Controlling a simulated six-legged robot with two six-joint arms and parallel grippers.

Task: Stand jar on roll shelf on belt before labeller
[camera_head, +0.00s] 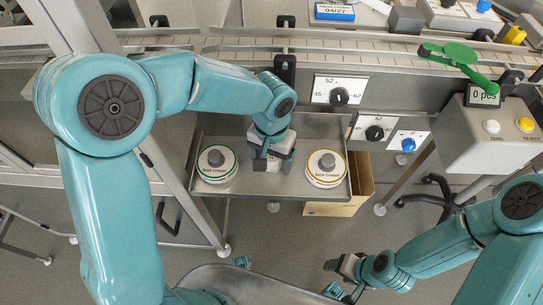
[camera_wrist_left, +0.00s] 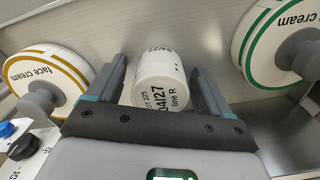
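A small white jar (camera_wrist_left: 160,85) with black print reading "04/27" and "line R" sits between the fingers of my left gripper (camera_wrist_left: 163,85) in the left wrist view. The fingers lie close along both sides; whether they press on it is not clear. In the head view my left gripper (camera_head: 273,160) is low over the grey roll shelf (camera_head: 320,130), between two label rolls, and mostly hides the jar. The belt (camera_head: 350,42) runs across behind the shelf. My right gripper (camera_head: 342,281) is at the bottom, its fingers apart, empty.
A green-ringed roll (camera_head: 216,165) stands left on the shelf and a yellow-ringed roll (camera_head: 325,169) right. A panel with knobs (camera_head: 340,90) stands between shelf and belt. A green arm-like part (camera_head: 455,55) overhangs the belt at right, above a box with a "0 pcs" display (camera_head: 483,95).

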